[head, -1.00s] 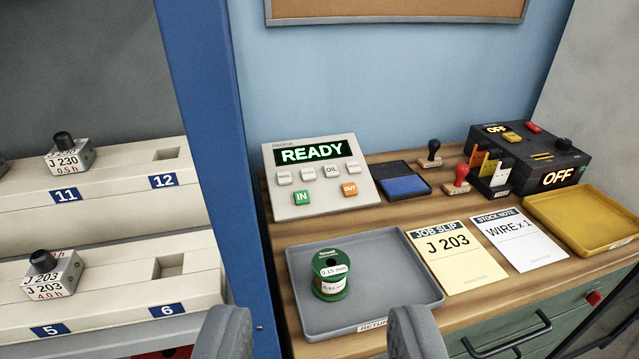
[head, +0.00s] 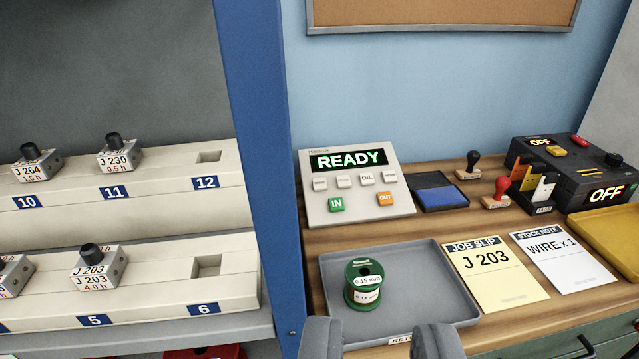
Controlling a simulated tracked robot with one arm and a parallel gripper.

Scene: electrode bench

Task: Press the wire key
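A light grey key panel (head: 357,209) stands at the back of the bench, left of centre, its lit display reading READY. Below the display is a row of small white keys (head: 344,181). One key (head: 367,178) reads OIL; the other white labels are too small to read, so I cannot tell which is the wire key. Under them are a green IN key (head: 336,205) and an orange OUT key (head: 386,199). My gripper (head: 380,338) is open and empty at the bottom edge of the view, in front of and apart from the panel.
A grey tray (head: 425,300) with a green wire spool (head: 363,284) lies between my gripper and the panel. A JOB SLIP, J 203 (head: 495,280), and a STOCK NOTE, WIRE x 1 (head: 565,265), lie right. A blue post (head: 257,150) and rack (head: 100,190) stand left.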

